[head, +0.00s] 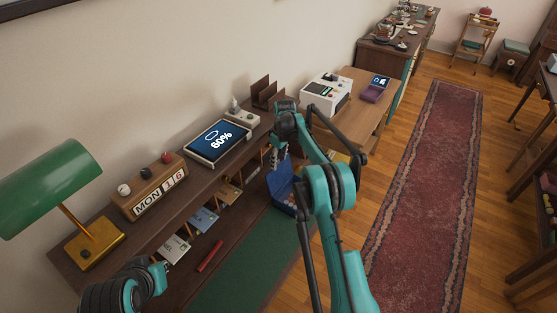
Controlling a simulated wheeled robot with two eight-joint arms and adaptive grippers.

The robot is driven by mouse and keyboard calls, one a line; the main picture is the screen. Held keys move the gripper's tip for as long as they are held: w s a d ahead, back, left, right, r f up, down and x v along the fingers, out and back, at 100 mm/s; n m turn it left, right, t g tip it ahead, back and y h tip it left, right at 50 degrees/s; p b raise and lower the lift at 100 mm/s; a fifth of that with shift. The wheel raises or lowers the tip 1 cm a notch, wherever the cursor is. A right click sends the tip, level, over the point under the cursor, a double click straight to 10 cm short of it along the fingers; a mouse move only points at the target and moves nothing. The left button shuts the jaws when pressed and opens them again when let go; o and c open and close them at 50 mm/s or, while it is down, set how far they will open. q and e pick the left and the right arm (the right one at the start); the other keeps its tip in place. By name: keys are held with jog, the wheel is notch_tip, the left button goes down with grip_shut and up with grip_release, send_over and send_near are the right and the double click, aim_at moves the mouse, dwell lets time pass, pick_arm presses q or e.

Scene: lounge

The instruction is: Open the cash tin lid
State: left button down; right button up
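The cash tin (282,183) is a blue box in the middle of the head view, at the right end of the dark desk. A flat blue panel that looks like its raised lid faces me, with small items just below it; my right arm covers its right side. My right gripper (277,158) points down at the panel's upper edge, small and partly hidden; whether it touches the panel or is open or shut cannot be told. My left arm shows at the bottom left, with no clear view of its fingers.
The desk holds a green lamp (52,188), a calendar block (152,187), a tablet (218,141) and a card stand (264,92). Envelopes (173,248) and a red stick (210,256) lie on the lower level. A white machine (326,94) stands behind. A red runner (428,190) covers open floor at right.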

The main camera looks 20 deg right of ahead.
notch_tip(320, 180, up, 12)
jog(key=shift+s+d, duration=0.4)
dwell(0.4)
jog(key=s+a+r+m+t+b, duration=0.2)
jog(key=s+r, duration=0.2)
jog(key=s, duration=0.7)
jog(key=s+a+r+m+t+b, duration=0.1)
jog(key=s+a+r+m+b, duration=0.3)
jog(key=s, duration=0.6)
jog(key=s+f+m+t+b, duration=0.1)
jog(key=s+f, duration=0.5)
jog(key=s, duration=0.4)
jog(key=s+d+f+m+t, duration=0.1)
jog(key=s+f+t, duration=0.1)
jog(key=s+f, duration=0.4)
jog(key=s, duration=0.4)
jog(key=shift+s+h+b, duration=0.35)
jog(key=shift+h, duration=0.05)
